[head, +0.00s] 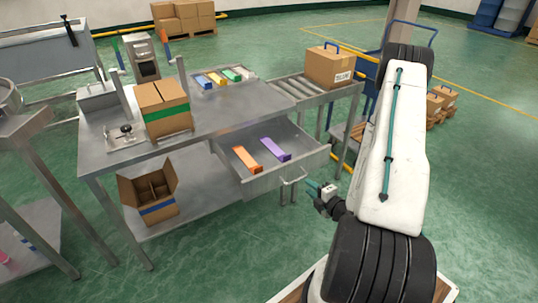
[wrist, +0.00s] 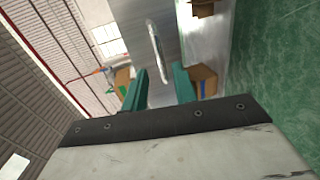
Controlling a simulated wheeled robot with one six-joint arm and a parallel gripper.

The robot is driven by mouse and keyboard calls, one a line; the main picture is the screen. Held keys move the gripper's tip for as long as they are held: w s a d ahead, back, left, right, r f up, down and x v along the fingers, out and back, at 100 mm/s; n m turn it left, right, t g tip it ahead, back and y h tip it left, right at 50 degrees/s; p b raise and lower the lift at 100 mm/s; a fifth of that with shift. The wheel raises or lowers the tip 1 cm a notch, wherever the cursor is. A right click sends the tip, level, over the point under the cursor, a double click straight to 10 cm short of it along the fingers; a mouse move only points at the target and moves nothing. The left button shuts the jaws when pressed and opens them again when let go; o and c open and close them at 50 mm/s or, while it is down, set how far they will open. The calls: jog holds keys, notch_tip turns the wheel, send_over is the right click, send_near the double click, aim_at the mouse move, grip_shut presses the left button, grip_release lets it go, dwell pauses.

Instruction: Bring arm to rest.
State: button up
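My arm (head: 395,150) stands at the right of the head view, with its upper part raised and its wrist low beside the open drawer. My gripper (head: 312,187) is just right of the drawer handle (head: 291,181). The drawer (head: 272,179) is pulled out of the bench and holds an orange box (head: 247,159) and a purple box (head: 275,149).
The metal bench (head: 215,125) carries a taped carton (head: 164,108) and several small coloured boxes. An open carton (head: 150,193) sits on its lower shelf. A roller conveyor (head: 297,88) with a carton (head: 331,66) adjoins it. The green floor (head: 215,265) in front is clear.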

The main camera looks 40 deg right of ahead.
jog(key=s+f+m+g+y, duration=0.1)
jog(key=s+f+m+g, duration=0.5)
jog(key=f, duration=0.3)
jog(key=s+r+m+g, duration=0.3)
jog(key=r+m+g, duration=0.65)
jog(key=r, duration=0.45)
jog(key=s+a+r, duration=0.3)
jog(key=a+r, duration=1)
jog(key=r, duration=0.4)
jog(key=s+a+r+m+t, duration=0.1)
jog(key=s+a+r, duration=0.3)
jog(key=a+r, duration=0.9)
notch_tip(320, 180, up, 4)
jog(key=shift+f, duration=0.1)
